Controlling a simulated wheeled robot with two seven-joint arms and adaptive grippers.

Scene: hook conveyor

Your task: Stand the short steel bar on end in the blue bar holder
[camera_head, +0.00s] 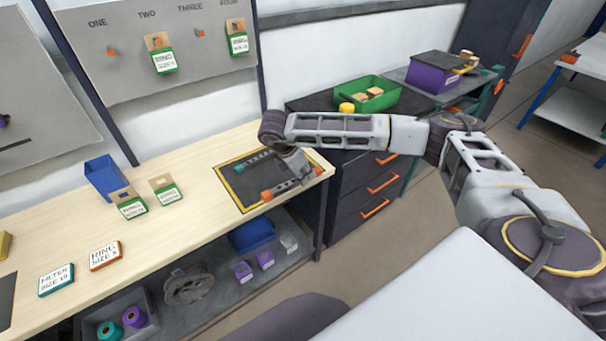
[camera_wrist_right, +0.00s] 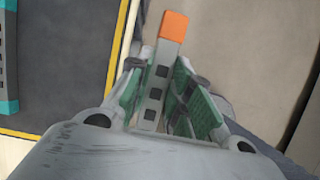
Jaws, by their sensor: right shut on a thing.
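The short steel bar (camera_wrist_right: 155,85) is grey with dark square holes and an orange end. In the wrist view it lies between the green-padded fingers of my right gripper (camera_wrist_right: 165,95), which is shut on it. In the head view the bar shows orange ends (camera_head: 267,195) at the gripper (camera_head: 293,178), over the right part of the yellow-edged dark mat (camera_head: 232,180). The bar's near part is hidden by the gripper. The blue bar holder (camera_head: 104,175) appears to be the blue box at the back left of the bench. My left gripper is out of view.
A teal-ended bar (camera_head: 254,160) lies on the mat; it also shows at the wrist view's left edge (camera_wrist_right: 8,60). Label cards (camera_head: 131,206) stand in front of the blue box. The wooden bench (camera_head: 190,225) is clear between the cards and mat. Drawers (camera_head: 365,190) stand beyond its right end.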

